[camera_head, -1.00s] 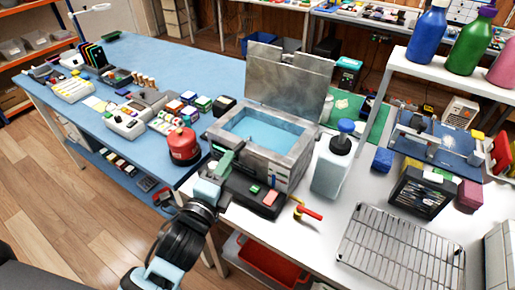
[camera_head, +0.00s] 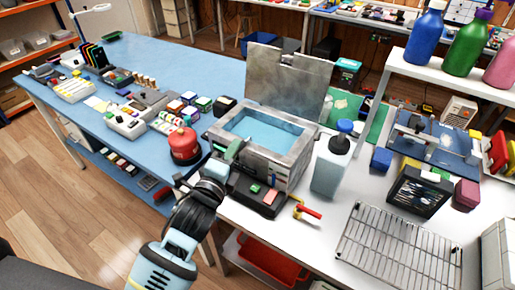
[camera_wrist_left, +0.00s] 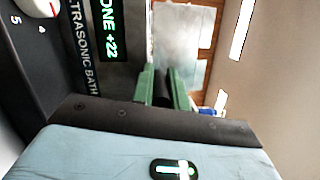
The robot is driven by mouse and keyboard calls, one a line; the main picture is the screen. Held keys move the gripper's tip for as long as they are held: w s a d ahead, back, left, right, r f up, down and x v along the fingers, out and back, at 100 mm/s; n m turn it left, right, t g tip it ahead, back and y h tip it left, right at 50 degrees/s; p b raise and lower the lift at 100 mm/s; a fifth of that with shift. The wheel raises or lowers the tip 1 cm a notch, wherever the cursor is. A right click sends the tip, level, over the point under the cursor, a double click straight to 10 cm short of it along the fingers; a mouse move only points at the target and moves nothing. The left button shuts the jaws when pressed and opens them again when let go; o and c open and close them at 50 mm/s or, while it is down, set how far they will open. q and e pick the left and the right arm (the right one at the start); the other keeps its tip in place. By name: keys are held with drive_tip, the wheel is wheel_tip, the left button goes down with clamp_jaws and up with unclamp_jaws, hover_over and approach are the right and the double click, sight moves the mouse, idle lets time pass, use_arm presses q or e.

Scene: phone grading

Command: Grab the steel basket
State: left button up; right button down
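My left gripper (camera_head: 234,150) has green fingers and is at the front left wall of the ultrasonic bath (camera_head: 294,155). In the left wrist view its two fingers (camera_wrist_left: 164,88) stand apart with a narrow gap, and I see nothing clearly held. The bath is a grey steel box with blue liquid inside, a raised steel lid behind and a dark control panel in front. I cannot make out a steel basket in the bath; the near wall and my gripper hide part of it. A steel wire rack (camera_head: 400,248) lies flat at the right. My right gripper is not in view.
A white bottle with a blue cap (camera_head: 332,165) stands right of the bath. A red round container (camera_head: 184,147) stands left, close to my arm. A red-and-yellow tool (camera_head: 307,211) lies in front of the bath. The white tabletop between it and the rack is clear.

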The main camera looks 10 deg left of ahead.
use_arm(q)
clamp_jaws()
drive_tip(key=shift+r, duration=0.2)
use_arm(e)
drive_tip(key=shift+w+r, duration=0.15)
